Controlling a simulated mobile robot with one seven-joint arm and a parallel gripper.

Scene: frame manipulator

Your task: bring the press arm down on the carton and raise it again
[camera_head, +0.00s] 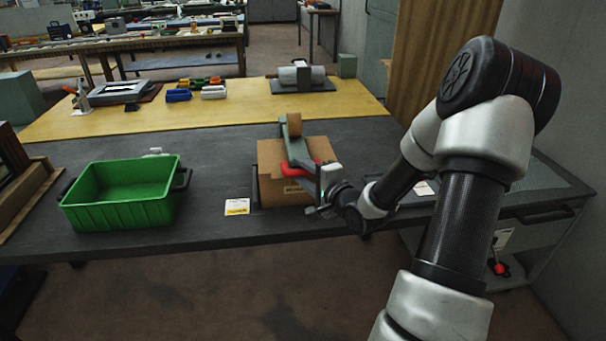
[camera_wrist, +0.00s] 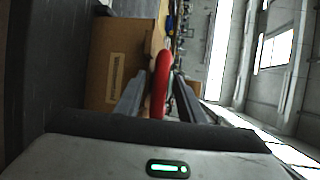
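The brown carton (camera_head: 274,160) sits on the dark grey bench, under and beside the press arm. The grey press arm (camera_head: 297,150) slopes down towards me from a tan roller, over the carton's upper right part. Its red handle (camera_head: 296,170) lies in front of the carton's upper front. My gripper (camera_head: 322,182) is at the handle's right end. In the wrist view the red handle (camera_wrist: 162,80) runs between my two fingers (camera_wrist: 162,92), and the carton (camera_wrist: 112,60) is to their left. Whether both fingers touch the handle is unclear. The carton's right side is partly hidden.
A green bin (camera_head: 120,208) stands on the bench at left. A white and yellow label card (camera_head: 237,207) lies left of the carton. A yellow-topped table (camera_head: 220,112) behind holds small colored bins and devices. The bench between bin and carton is mostly clear.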

